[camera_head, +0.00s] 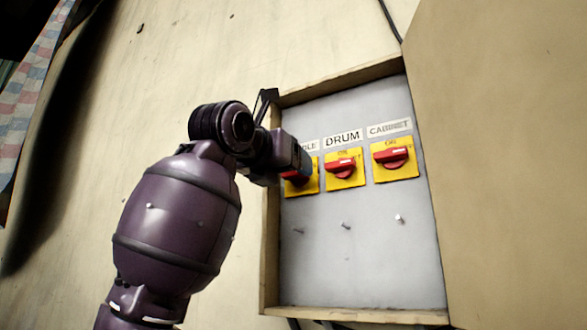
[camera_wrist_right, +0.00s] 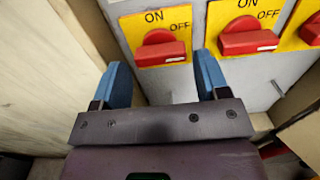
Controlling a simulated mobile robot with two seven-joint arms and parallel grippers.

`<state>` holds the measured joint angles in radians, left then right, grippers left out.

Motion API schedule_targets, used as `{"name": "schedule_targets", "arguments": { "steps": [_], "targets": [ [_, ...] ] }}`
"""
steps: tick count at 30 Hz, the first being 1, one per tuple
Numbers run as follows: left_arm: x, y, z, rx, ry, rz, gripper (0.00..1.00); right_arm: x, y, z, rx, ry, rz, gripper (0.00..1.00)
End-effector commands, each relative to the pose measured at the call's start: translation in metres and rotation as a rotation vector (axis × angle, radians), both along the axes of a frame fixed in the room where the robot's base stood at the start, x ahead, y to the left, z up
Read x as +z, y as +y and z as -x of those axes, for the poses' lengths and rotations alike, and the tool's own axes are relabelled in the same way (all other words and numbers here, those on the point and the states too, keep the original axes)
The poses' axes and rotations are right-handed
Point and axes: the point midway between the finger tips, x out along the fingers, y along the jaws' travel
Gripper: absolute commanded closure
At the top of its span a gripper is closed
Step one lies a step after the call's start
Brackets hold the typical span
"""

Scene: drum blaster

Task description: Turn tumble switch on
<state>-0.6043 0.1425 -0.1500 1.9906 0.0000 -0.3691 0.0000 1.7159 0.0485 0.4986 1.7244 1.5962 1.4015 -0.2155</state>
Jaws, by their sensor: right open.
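The tumble switch (camera_head: 313,187) is the leftmost yellow plate with a red knob in the panel; its label is partly hidden behind my right gripper and only the ending shows. My right gripper (camera_head: 299,158) is in front of its upper left part in the head view. In the right wrist view, my open, empty gripper (camera_wrist_right: 163,82) has its blue fingers to either side of and below the tumble switch's red knob (camera_wrist_right: 160,50). The knob lies sideways, not pointing up at ON. I cannot tell whether a finger touches it. My left gripper is not in view.
The drum switch (camera_head: 344,169) and cabinet switch (camera_head: 393,159) are close on the right, their red knobs also sideways. Small pegs (camera_head: 346,226) sit below the switches. A wooden frame (camera_head: 270,250) surrounds the grey panel, and an open door (camera_head: 500,150) stands right.

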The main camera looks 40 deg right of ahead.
Motion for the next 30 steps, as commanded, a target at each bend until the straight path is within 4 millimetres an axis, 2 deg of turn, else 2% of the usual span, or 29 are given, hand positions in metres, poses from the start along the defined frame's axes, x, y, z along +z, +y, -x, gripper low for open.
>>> {"name": "schedule_targets", "arguments": {
  "steps": [3, 7, 17, 19, 24, 30],
  "targets": [
    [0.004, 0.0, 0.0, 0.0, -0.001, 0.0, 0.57, 0.001, -0.014, -0.004, -0.002, 0.0, 0.0, 0.32],
    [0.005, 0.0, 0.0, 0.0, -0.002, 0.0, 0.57, 0.001, -0.022, -0.006, -0.001, 0.0, 0.001, 0.32],
    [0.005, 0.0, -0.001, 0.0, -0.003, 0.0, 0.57, 0.0, -0.026, -0.007, 0.0, 0.0, 0.001, 0.32],
    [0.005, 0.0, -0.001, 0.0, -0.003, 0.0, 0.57, 0.0, -0.026, -0.007, -0.001, 0.0, 0.001, 0.38],
    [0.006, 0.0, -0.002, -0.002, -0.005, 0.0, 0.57, 0.0, -0.025, -0.007, 0.0, 0.0, 0.001, 0.64],
    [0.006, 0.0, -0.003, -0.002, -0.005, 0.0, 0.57, 0.0, -0.025, -0.007, 0.0, 0.01, 0.004, 0.66]
  ]
}}
